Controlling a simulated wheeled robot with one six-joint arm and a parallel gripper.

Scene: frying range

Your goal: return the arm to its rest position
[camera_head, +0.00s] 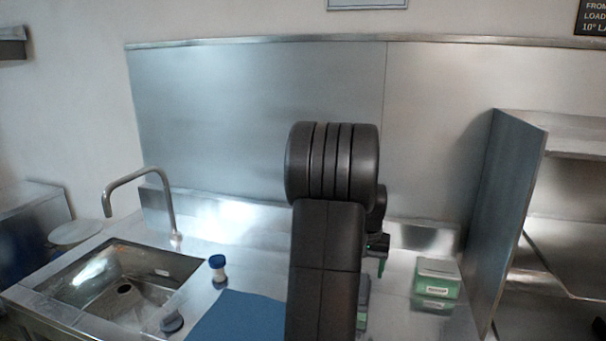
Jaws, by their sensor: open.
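My arm rises in the middle of the head view, its dark links upright and bent at a thick ribbed joint. My gripper (380,258) shows only in part to the right of the arm, above the steel counter. A dark finger with a green part points down there. The rest of the gripper is hidden behind my arm. I see nothing held in the part that shows, and it looks apart from the green box (437,279) to its right.
A sink (125,285) with a curved tap (165,205) is at the left. A small blue-capped jar (218,268) and a blue mat (238,318) lie between sink and arm. A steel side panel (512,215) and shelves (570,265) stand at the right. A steel backsplash (230,120) is behind.

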